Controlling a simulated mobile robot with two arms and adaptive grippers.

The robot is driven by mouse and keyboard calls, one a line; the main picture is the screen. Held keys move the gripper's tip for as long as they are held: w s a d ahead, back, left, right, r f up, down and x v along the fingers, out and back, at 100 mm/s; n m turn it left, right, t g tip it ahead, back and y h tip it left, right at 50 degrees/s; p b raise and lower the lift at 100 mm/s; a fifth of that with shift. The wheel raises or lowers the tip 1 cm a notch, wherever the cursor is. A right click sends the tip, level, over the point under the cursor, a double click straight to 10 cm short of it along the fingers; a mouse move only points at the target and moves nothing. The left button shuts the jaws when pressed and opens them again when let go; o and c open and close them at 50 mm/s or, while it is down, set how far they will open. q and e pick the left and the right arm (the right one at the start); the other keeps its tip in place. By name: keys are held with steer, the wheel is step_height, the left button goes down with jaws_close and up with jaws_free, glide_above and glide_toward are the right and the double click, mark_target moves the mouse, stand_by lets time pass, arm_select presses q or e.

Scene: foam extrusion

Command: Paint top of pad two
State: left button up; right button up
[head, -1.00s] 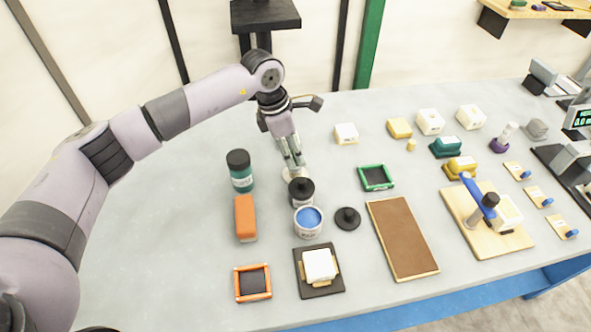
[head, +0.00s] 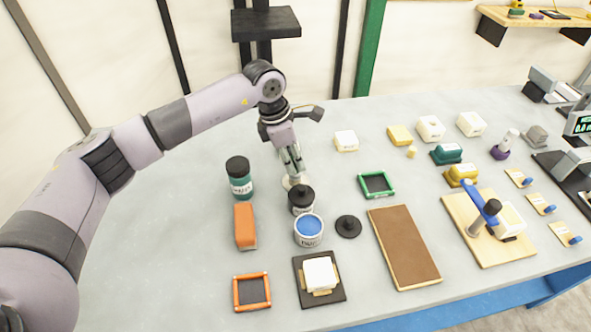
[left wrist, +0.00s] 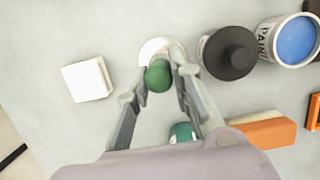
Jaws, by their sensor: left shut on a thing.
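My left gripper (head: 292,175) points down over the table and is shut on a green round knob (left wrist: 158,76). The knob stands above a white disc-shaped base (left wrist: 155,48), whose edge also shows in the head view (head: 286,182); the fingers hide much of it. An open paint can (head: 308,231) with blue paint stands in front of the gripper; it also shows in the left wrist view (left wrist: 290,40). A white block (head: 319,273) sits on a black square plate (head: 337,294). No label shows which pad is pad two. My right gripper is not in view.
A black-lidded container (head: 301,199) stands close beside the gripper. A green bottle (head: 239,178) and an orange block (head: 245,226) are to the left. A black knobbed lid (head: 348,226), a green frame (head: 377,184) and a brown board (head: 404,246) are to the right. The left table area is clear.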

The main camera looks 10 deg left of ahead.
arm_select(q)
steer(key=shift+r, duration=0.15)
jaws_close()
steer(key=shift+r+p, duration=0.3)
steer(key=shift+r, duration=0.15)
steer(key=shift+w+d+p+v, duration=0.15)
steer(key=shift+p+v, duration=0.15)
steer(key=shift+v, duration=0.5)
steer(key=shift+d+p+v, duration=0.2)
steer(key=shift+p+v, duration=0.1)
steer(key=shift+v, duration=0.45)
steer(key=shift+w+d+p+v, duration=0.15)
steer(key=shift+p+v, duration=0.15)
steer(key=shift+v, duration=0.5)
steer(key=shift+s+r, duration=0.1)
steer(key=shift+o, duration=1.9)
jaws_free()
jaws_close()
